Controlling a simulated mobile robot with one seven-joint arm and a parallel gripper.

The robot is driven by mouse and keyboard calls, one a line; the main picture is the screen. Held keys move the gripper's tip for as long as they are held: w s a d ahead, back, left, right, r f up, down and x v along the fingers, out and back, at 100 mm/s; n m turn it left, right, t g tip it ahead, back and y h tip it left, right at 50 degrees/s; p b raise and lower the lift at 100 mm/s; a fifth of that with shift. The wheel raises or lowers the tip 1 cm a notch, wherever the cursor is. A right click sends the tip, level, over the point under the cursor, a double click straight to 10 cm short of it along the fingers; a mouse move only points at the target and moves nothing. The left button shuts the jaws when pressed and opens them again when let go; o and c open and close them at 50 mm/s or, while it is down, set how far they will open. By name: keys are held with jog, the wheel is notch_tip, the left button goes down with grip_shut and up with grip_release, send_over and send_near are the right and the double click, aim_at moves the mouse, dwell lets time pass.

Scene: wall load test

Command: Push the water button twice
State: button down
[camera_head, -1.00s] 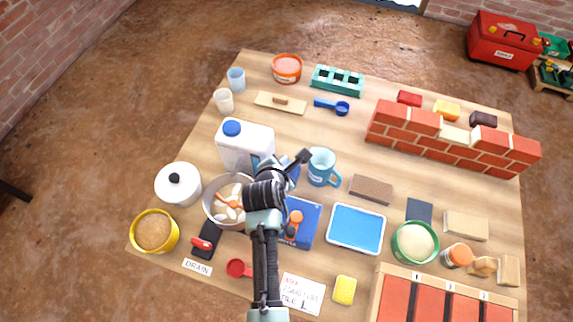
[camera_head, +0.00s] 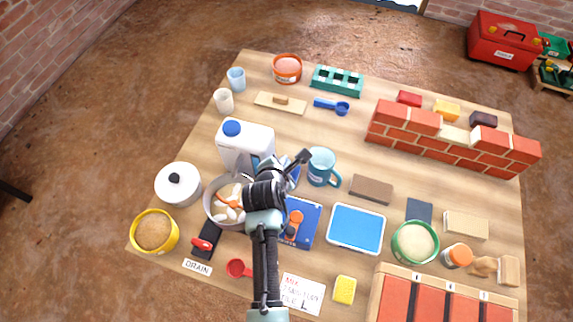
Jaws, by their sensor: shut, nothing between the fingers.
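A white water container (camera_head: 246,139) with a blue cap stands left of the table's middle. No button on it can be made out; its lower front is partly covered by my arm's end. My gripper (camera_head: 245,170) is shut and empty, low at the front of this container. The wrist hides part of it, and I cannot tell whether the fingertips touch anything.
A bowl with white pieces (camera_head: 220,211) lies just below my gripper. A blue mug (camera_head: 321,168) is to the right, and a white lidded pot (camera_head: 178,184) to the left. A brick wall (camera_head: 450,139) stands at the right.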

jog(key=shift+f, duration=0.1)
jog(key=shift+f, duration=0.3)
jog(key=shift+f+b, duration=0.6)
jog(key=shift+f, duration=0.15)
dwell(0.9)
jog(key=shift+r, duration=0.1)
jog(key=shift+r+p, duration=1.05)
jog(key=shift+p, duration=0.2)
jog(key=shift+r, duration=0.1)
notch_tip(320, 180, up, 5)
jog(key=p, duration=0.5)
